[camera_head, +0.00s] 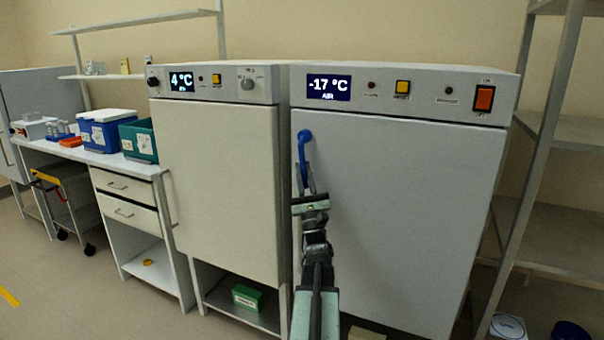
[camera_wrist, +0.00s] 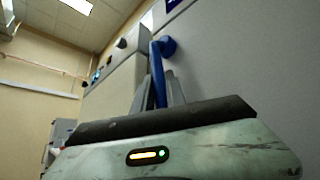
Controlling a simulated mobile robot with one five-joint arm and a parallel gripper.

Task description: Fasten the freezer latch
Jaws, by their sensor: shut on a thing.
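The freezer (camera_head: 400,200) is the right-hand white cabinet, with a display reading -17 °C. Its door looks closed. The blue latch handle (camera_head: 303,148) sits at the upper left of the door. It has a round pivot at the top and its lever hangs down. In the wrist view the latch (camera_wrist: 157,62) rises from between the fingers to its pivot. My gripper (camera_head: 304,178) is shut on the lower part of the lever, and the fingers also show in the wrist view (camera_wrist: 158,92). The lever's lower end is partly hidden by the fingers.
A second cabinet (camera_head: 215,180) reading 4 °C stands close on the left. Further left is a bench with a blue box (camera_head: 105,132) and a teal bin (camera_head: 138,142). A metal shelf rack (camera_head: 535,170) stands at the right. A green box (camera_head: 248,297) sits low under the left cabinet.

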